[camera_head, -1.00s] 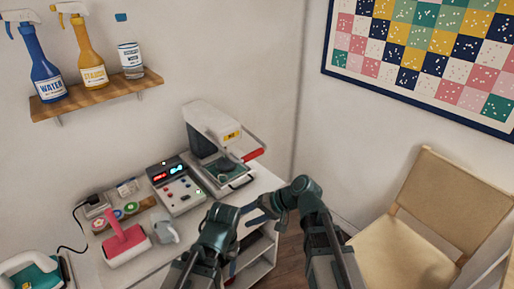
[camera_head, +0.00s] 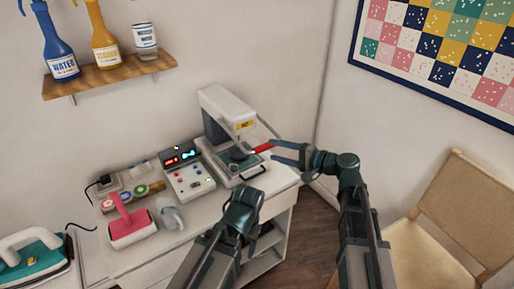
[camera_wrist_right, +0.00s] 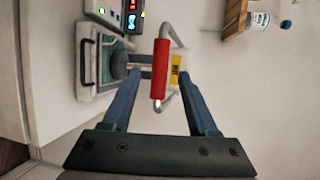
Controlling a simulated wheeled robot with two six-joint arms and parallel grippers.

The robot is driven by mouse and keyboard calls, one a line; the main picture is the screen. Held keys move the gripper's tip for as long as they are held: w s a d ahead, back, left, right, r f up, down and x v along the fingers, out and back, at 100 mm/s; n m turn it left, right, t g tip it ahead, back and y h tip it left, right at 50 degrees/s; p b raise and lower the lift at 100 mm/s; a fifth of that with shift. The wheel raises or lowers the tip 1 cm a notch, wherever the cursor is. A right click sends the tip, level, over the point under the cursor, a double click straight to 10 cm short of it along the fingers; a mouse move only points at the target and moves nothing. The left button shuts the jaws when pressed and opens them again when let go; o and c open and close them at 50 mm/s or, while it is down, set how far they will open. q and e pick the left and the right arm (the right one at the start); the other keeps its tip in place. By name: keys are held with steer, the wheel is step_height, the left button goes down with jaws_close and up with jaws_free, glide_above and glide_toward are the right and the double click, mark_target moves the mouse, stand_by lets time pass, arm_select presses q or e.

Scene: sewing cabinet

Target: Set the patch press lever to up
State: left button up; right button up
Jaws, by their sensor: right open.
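The patch press (camera_head: 226,115) is a white machine with a yellow label, at the right end of the white cabinet top. Its lever has a red handle (camera_head: 263,148) on a bent metal rod, at the press's right side. The lever is low beside the press head in the head view. My right gripper (camera_head: 274,153) is open at the handle. In the right wrist view the red handle (camera_wrist_right: 160,68) lies between the lines of the two spread fingers (camera_wrist_right: 160,75), with a gap on each side. My left arm shows at bottom centre, but its gripper cannot be made out.
A control box (camera_head: 187,172) with lit displays stands left of the press. A pink-handled tool (camera_head: 130,225), a grey tool (camera_head: 170,213) and an iron (camera_head: 30,252) are farther left. A shelf (camera_head: 112,75) with bottles hangs above. A chair (camera_head: 450,210) stands at right.

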steer(key=b+x, duration=0.1)
steer(key=x, duration=0.7)
steer(key=shift+w+a, duration=0.1)
jaws_close()
stand_by(1.3)
